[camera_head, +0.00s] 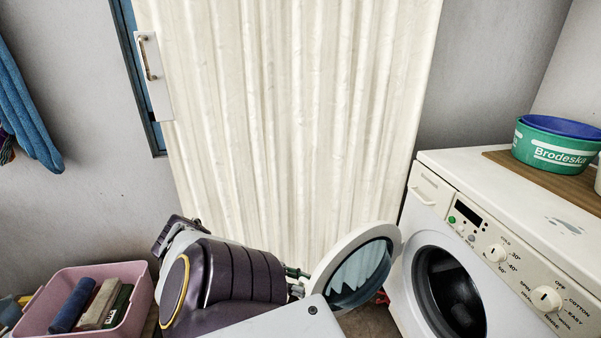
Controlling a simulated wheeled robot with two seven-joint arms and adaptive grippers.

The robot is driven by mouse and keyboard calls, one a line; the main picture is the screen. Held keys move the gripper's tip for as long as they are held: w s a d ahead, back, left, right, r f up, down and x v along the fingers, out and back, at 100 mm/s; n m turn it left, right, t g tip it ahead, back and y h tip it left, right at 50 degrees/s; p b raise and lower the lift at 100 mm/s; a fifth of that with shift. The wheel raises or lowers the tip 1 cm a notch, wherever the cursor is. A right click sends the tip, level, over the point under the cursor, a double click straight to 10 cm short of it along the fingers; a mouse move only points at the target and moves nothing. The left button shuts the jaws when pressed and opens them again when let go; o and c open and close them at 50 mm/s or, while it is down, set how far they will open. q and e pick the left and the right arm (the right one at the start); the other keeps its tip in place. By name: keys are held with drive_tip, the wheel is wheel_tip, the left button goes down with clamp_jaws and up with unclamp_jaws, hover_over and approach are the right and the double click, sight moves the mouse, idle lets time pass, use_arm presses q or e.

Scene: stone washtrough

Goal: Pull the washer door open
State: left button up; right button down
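The white washer (425,240) stands at the right. Its round door (387,232), with a white rim and glass middle, is swung wide open to the left, well clear of the dark drum opening (448,290). My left arm comes in from the lower left. A small part of my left gripper (296,274) shows between the arm and the door's left edge, close to the rim. Its fingers are mostly hidden, so I cannot tell whether it touches the door or is open or shut. My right gripper is not in view.
A pink bin (142,296) with rolled cloths sits at the lower left. A green tub (552,150) stands on a wooden board (560,184) on the washer top. A cream curtain (290,120) hangs behind. A blue towel (25,110) hangs at the left.

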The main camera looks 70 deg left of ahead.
use_arm(q)
drive_tip(key=shift+r, duration=3.15)
drive_tip(key=shift+w+d+r, duration=0.1)
drive_tip(key=shift+d+r, duration=0.15)
drive_tip(key=shift+r, duration=0.6)
drive_tip(key=shift+a+r, duration=0.2)
drive_tip(key=shift+r, duration=0.45)
